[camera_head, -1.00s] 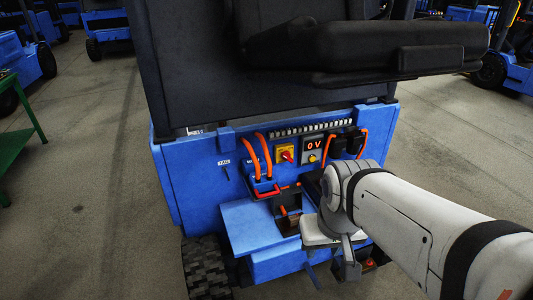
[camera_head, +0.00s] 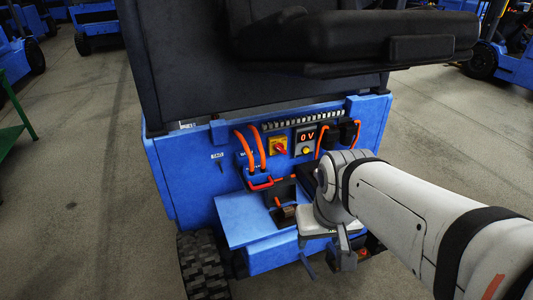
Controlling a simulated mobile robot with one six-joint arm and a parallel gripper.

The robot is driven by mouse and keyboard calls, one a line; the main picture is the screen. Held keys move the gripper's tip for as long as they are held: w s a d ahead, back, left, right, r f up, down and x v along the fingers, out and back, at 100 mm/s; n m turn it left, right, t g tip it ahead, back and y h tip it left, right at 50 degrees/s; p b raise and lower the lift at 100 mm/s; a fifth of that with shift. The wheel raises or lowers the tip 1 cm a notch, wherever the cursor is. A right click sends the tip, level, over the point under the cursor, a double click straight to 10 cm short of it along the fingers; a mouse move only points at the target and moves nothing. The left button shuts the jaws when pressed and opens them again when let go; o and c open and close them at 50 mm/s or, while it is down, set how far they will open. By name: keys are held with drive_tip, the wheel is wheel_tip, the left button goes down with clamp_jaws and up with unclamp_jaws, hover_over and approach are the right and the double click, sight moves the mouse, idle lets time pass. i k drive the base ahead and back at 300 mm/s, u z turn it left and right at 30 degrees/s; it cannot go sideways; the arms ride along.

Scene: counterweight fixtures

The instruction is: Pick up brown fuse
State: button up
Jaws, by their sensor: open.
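A small brown block (camera_head: 288,212), which looks like the brown fuse, sits low in a dark holder (camera_head: 282,190) on the blue truck's rear ledge. An orange part stands beside it at its left. My gripper (camera_head: 342,252) hangs below my wrist, to the right of and nearer than the brown block. It is apart from the block. My wrist hides most of the gripper, and only a grey and dark part shows. It is open, and I see nothing held in it.
The blue truck's rear panel (camera_head: 190,175) carries orange cables (camera_head: 246,150), a red and yellow switch (camera_head: 280,146) and a display reading 0 V (camera_head: 307,136). A black seat (camera_head: 360,38) overhangs the panel. A green table (camera_head: 15,135) stands at the left.

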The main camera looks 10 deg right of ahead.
sight(289, 212)
drive_tip(key=u, duration=2.4)
drive_tip(key=k, duration=1.2)
drive_tip(key=z, duration=1.3)
drive_tip(key=i, duration=1)
drive_tip(key=z, duration=0.05)
